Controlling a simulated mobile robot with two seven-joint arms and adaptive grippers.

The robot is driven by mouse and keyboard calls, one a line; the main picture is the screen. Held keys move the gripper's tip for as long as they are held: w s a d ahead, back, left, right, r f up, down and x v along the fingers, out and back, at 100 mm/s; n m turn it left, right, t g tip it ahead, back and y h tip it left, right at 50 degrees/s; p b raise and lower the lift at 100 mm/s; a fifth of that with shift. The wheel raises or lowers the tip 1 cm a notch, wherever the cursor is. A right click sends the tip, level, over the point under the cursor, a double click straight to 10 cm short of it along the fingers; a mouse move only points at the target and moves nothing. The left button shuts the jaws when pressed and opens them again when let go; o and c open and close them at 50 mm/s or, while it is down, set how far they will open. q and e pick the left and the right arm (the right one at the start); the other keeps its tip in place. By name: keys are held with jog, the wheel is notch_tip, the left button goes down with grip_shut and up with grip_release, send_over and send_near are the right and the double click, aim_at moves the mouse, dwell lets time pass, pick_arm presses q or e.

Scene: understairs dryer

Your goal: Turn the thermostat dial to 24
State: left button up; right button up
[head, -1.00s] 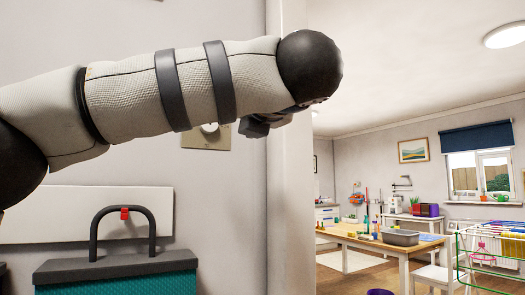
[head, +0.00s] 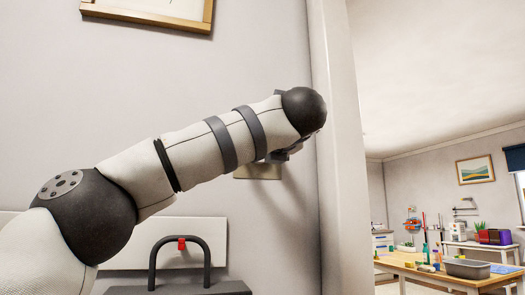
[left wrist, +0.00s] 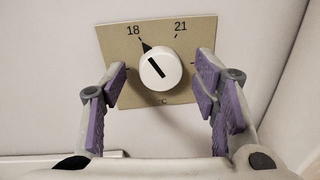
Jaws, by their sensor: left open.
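The thermostat is a beige square plate (left wrist: 185,37) on the wall with a round white dial (left wrist: 160,69). The dial's black pointer slants up and left, toward the printed 18; 21 is printed to the right, and 24 cannot be read. My left gripper (left wrist: 162,76) is open, its purple-padded fingers on either side of the dial; contact cannot be made out. In the head view only the lower part of the plate (head: 258,172) shows below my left arm; the dial is hidden there. My right gripper is not in view.
A wall corner (head: 335,140) stands just right of my left wrist. A framed picture (head: 160,10) hangs above. A box with a dark arched handle (head: 180,240) and red clip is below. A table (head: 440,272) with items stands in the room beyond.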

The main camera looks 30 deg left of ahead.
pick_arm(q)
jog(key=c, duration=1.2)
jog(key=shift+o, duration=0.2)
jog(key=shift+m, duration=0.4)
jog(key=shift+w+d+m+g+y, duration=0.15)
jog(key=shift+m+g, duration=0.2)
jog(key=shift+m, duration=3.3)
jog(key=shift+s+a+m+g+y, duration=0.1)
jog(key=shift+m+g, duration=0.3)
jog(key=shift+m, duration=3.2)
jog(key=shift+w+d+m+g+y, duration=0.15)
jog(key=shift+m+g, duration=0.2)
jog(key=shift+m, duration=3.3)
jog(key=o, duration=1.2)
jog(key=shift+c, duration=0.2)
